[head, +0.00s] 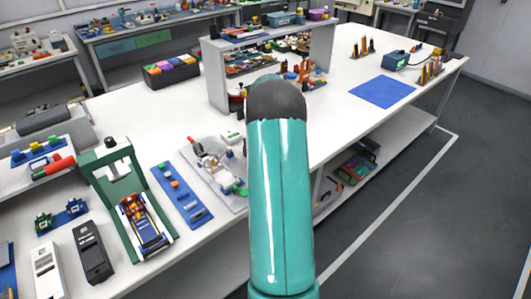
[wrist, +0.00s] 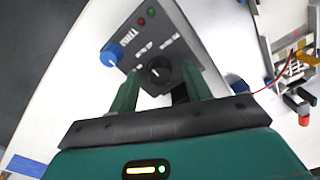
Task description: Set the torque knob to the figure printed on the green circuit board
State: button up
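In the wrist view a dark control panel (wrist: 172,42) lies below my gripper (wrist: 161,70). The gripper's two green fingers are apart. A black knob (wrist: 155,70) with a white pointer line appears between the fingertips; I see no clear contact. A blue knob (wrist: 112,53) with a white mark sits at the panel's left, beside blurred white lettering. I cannot read which knob is torque. In the head view my teal arm reaches over the white bench and hides the gripper and panel. I cannot pick out the green circuit board or its figure for certain.
The panel also has a red light (wrist: 142,22) and a green one (wrist: 152,12). A metal fixture with a red wire (wrist: 268,87) stands at its right. A grey shelf unit (head: 218,75) stands behind my arm. A blue mat (head: 382,92) lies bare at the right.

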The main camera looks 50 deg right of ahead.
notch_tip(320, 180, up, 14)
dwell(0.6)
jog(key=shift+f, duration=0.1)
dwell(0.4)
